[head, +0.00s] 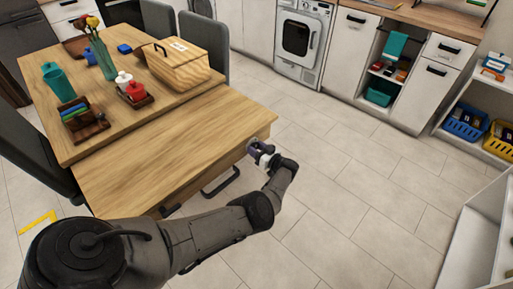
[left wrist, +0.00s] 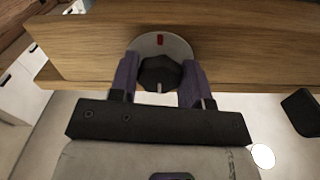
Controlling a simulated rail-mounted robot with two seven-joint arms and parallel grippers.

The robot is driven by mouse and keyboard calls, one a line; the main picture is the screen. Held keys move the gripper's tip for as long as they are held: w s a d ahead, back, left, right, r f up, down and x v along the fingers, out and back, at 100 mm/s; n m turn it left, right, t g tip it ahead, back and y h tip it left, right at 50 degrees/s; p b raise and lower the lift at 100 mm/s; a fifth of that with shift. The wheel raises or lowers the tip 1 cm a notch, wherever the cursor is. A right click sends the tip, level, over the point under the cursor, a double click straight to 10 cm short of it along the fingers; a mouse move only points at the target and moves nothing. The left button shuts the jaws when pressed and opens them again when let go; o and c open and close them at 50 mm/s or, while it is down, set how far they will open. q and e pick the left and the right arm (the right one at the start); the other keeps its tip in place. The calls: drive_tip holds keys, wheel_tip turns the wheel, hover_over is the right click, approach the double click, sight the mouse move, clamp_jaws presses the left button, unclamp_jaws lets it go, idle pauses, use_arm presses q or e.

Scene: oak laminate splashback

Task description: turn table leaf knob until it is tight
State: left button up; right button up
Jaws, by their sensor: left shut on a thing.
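The table leaf knob (left wrist: 160,73) is a dark faceted knob on the wooden edge of the table leaf (head: 165,150). A pale round plate (left wrist: 150,45) sits behind it, with a red mark at its top. A short white line on the knob points down, away from the red mark. My left gripper (head: 259,152) is at the leaf's right edge. In the left wrist view its purple fingers stand on both sides of the knob, shut on it. In the head view the gripper hides the knob. My right gripper is out of view.
The table holds a wooden box (head: 178,66), a teal bottle (head: 58,82), a vase (head: 102,57) and small jars. A dark bar handle (head: 221,181) is below the leaf edge. Chairs stand around the table. The tiled floor (head: 340,190) to the right is clear.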

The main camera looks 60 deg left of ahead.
use_arm(q)
drive_tip(key=m, duration=0.6)
drive_tip(key=m+p, duration=0.1)
drive_tip(key=m, duration=0.5)
drive_tip(key=shift+s+r, duration=0.1)
drive_tip(key=shift+r, duration=0.1)
drive_tip(key=shift+m+p, duration=0.3)
drive_tip(key=o, duration=0.9)
drive_tip(key=shift+v, duration=6.9)
